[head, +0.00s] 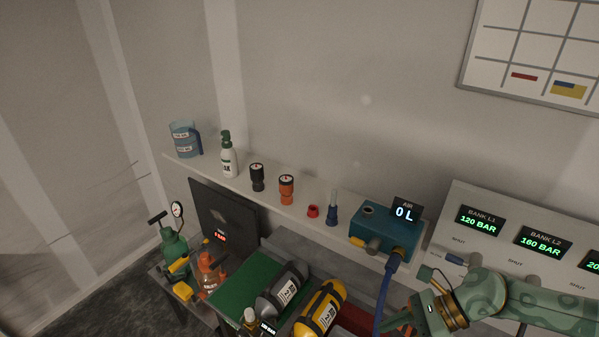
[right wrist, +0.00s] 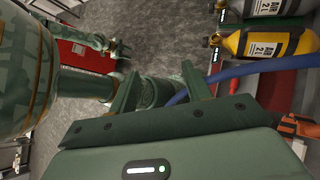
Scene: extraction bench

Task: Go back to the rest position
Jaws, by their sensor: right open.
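My right arm comes in from the lower right in the head view, over the front of the bench. Its gripper (head: 400,322) is at the bottom edge, partly cut off, close to the hanging blue hose (head: 383,295). In the right wrist view the two fingers of my right gripper (right wrist: 162,85) stand apart. A green rounded part shows behind the gap, and I see nothing clasped. The blue hose (right wrist: 235,72) runs past the right finger; whether it touches is unclear. My left gripper is outside the head view. A small green jaw-like part (right wrist: 110,47) in the right wrist view may be it.
A blue box (head: 385,232) reads 0 L. A gauge panel (head: 500,203) stands at right. A shelf (head: 215,180) holds bottles and fittings. Floor is at lower left.

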